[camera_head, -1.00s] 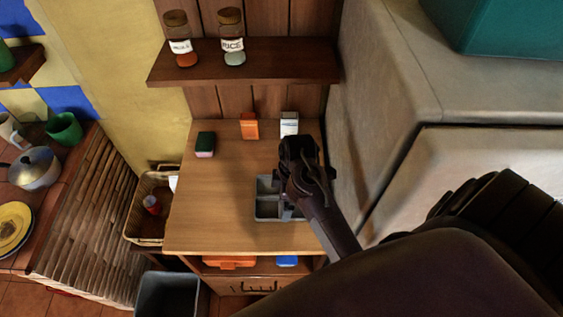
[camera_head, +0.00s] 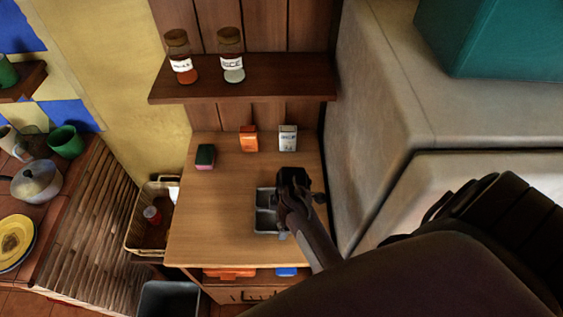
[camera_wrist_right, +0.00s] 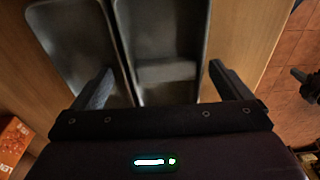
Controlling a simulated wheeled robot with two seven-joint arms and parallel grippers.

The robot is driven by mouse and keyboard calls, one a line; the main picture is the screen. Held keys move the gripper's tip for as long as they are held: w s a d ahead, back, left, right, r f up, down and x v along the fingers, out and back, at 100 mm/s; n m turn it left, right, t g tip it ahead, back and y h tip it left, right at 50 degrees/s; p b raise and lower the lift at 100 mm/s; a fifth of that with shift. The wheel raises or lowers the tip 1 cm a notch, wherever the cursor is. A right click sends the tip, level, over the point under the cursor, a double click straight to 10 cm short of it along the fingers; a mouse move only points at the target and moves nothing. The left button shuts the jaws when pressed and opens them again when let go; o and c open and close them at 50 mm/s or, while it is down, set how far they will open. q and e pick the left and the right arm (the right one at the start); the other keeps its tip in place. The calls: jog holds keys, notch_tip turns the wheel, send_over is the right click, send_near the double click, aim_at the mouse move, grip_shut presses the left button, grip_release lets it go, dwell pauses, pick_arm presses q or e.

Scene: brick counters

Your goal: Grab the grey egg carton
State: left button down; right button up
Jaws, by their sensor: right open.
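The grey egg carton (camera_head: 264,221) sits on the wooden counter in the head view, near its front right. It shows as a grey tray with compartments, and my right gripper hides part of it. In the right wrist view its grey compartments (camera_wrist_right: 165,70) fill the upper middle. My right gripper (camera_wrist_right: 158,88) is open, with one finger over the left compartment and the other just beyond the carton's right side. I cannot tell how far the fingertips are above or below the rim. In the head view my right gripper (camera_head: 293,208) is over the carton's right part. My left gripper is not in view.
An orange box (camera_head: 248,138), a white box (camera_head: 287,138) and a green-pink sponge (camera_head: 205,157) stand at the counter's back. A shelf (camera_head: 245,84) with two jars hangs above. A pale wall block (camera_head: 375,110) bounds the right. The counter's left middle is clear.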

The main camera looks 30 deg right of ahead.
jog(key=c, duration=0.7)
jog(key=shift+c, duration=1.3)
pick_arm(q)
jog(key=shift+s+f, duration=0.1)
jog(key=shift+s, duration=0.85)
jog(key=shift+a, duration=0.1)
pick_arm(e)
jog(key=shift+r, duration=0.1)
